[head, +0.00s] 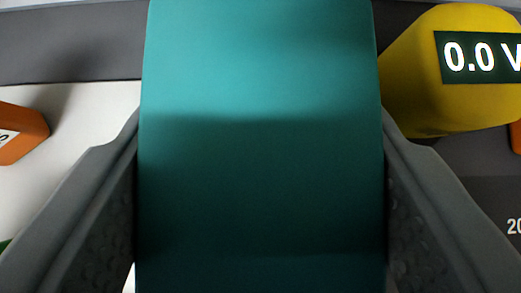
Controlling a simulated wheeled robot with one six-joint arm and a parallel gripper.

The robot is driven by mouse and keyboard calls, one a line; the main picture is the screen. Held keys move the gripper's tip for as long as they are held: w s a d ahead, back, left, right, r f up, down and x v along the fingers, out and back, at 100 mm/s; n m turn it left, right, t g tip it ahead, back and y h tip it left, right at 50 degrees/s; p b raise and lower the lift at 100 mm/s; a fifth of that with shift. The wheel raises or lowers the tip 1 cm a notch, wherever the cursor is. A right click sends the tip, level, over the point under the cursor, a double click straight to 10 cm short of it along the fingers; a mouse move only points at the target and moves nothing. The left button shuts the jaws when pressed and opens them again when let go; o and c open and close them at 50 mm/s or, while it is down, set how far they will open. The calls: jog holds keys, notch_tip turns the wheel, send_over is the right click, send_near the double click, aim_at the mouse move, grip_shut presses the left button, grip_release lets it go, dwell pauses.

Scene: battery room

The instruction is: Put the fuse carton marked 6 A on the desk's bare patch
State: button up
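A large teal box (262,60) fills the middle of the head view, with its face close to the camera. My gripper (262,140) has one grey finger against each side of it and is shut on it. No marking shows on the face turned to me, so I cannot tell whether it is the 6 A fuse carton. The box hides what lies behind and below it. I cannot make out which surface is the desk's bare patch.
An orange block (22,134) with a white label lies at the left on a pale surface (85,125). A yellow meter (415,85) reading 0.0 V is at the upper right, close to the box. A dark area marked "20" (490,205) is below it.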

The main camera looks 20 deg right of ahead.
jog(key=o, duration=1.3)
jog(key=shift+f, duration=0.1)
jog(key=shift+s+r, duration=0.1)
jog(key=shift+r, duration=0.15)
jog(key=v, duration=1.1)
jog(key=shift+s+a+r, duration=0.15)
jog(key=shift+s+r, duration=0.05)
jog(key=shift+s, duration=0.1)
